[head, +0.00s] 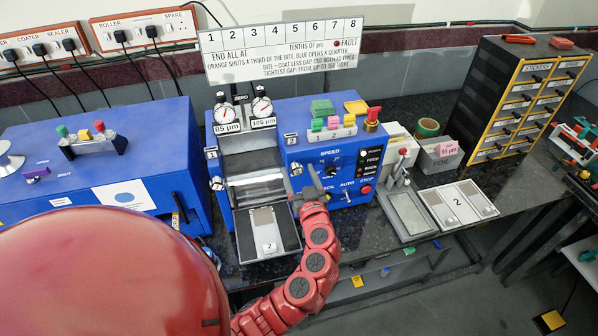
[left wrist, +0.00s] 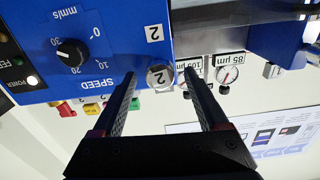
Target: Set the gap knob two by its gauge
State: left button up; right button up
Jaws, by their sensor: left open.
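Gap knob two is a round metal knob (left wrist: 160,76) beside a "2" label in the left wrist view. In the head view the knob (head: 297,169) is at the blue coater's right front. My left gripper (left wrist: 160,74) is open, its fingertips on either side of the knob in the picture; I cannot tell whether they touch it. In the head view the gripper (head: 307,187) is small at the knob. The right dial gauge (head: 261,107) has a 105 µm readout (head: 263,123); the left gauge (head: 227,114) reads 85 µm. My right gripper is not in view.
A speed dial (left wrist: 72,53) and lit POWER lamp (left wrist: 33,82) are beside the knob. A tray with sheet "2" (head: 268,243) lies in front of the coater. A sign board (head: 282,50) stands behind. A drawer cabinet (head: 518,95) stands at the right.

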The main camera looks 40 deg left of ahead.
pick_arm(q)
jog(key=shift+c, duration=0.3)
grip_shut()
jog(key=shift+f+m+b, duration=0.2)
jog(key=shift+m+b, duration=0.95)
jog(key=shift+m, duration=0.35)
jog(key=shift+r+m+b, duration=0.1)
jog(key=shift+m+b, duration=0.35)
jog(key=shift+m, duration=1.85)
jog(key=shift+b, duration=0.3)
